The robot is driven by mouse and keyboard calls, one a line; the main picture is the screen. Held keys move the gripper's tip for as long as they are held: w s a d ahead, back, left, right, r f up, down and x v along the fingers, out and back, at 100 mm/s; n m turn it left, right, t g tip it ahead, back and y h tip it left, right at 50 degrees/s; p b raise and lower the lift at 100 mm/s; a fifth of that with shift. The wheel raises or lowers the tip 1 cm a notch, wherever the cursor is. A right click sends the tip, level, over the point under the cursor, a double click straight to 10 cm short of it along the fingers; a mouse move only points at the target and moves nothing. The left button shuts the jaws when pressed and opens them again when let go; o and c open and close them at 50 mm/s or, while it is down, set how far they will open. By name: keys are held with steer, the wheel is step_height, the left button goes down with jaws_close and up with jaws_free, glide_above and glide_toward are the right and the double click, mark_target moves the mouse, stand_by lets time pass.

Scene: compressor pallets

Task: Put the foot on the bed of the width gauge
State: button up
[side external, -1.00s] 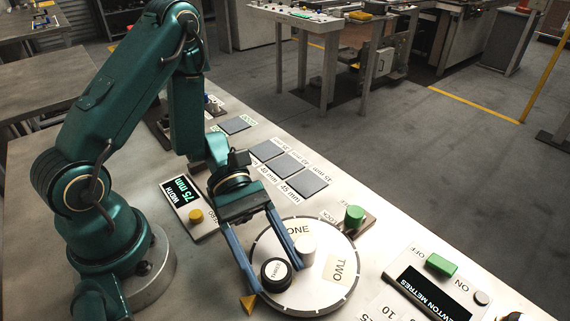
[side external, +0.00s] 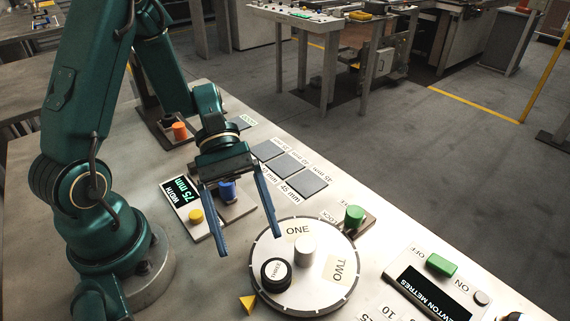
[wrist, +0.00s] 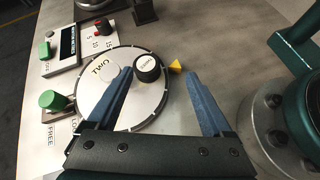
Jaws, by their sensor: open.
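The width gauge (side external: 181,191) has a black display reading 75 mm, a yellow button (side external: 196,216) and a blue knob (side external: 227,191). Its bed is partly hidden by my gripper, and I cannot make out anything on it. A black round piece with a white top marked THREE (side external: 276,274) sits on the white turntable (side external: 311,296); I cannot tell whether it is the foot. It also shows in the wrist view (wrist: 147,68). My gripper (side external: 248,245) is open and empty, raised between the gauge and the turntable.
A white cylinder (side external: 305,250) stands mid-turntable, with a green knob (side external: 354,216) beside the disc. Grey pads (side external: 287,166) with mm labels lie behind. A newton-metres panel (side external: 434,296) is at the right, and a yellow pointer (side external: 248,303) is at the disc's front left.

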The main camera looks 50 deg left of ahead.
steer(key=s+a+r+m+t+y, duration=0.1)
steer(key=a+r+m+t+y, duration=0.4)
steer(key=m+y, duration=0.5)
step_height(320, 180, up, 4)
steer(key=shift+a+f+m+t, duration=0.25)
steer(key=shift+a+m+t, duration=0.05)
steer(key=shift+m+t, duration=0.85)
steer(key=shift+o, duration=0.5)
steer(key=shift+a+r+m+t+y, duration=0.3)
steer(key=shift+r+t+y, duration=0.1)
steer(key=shift+r+t, duration=0.15)
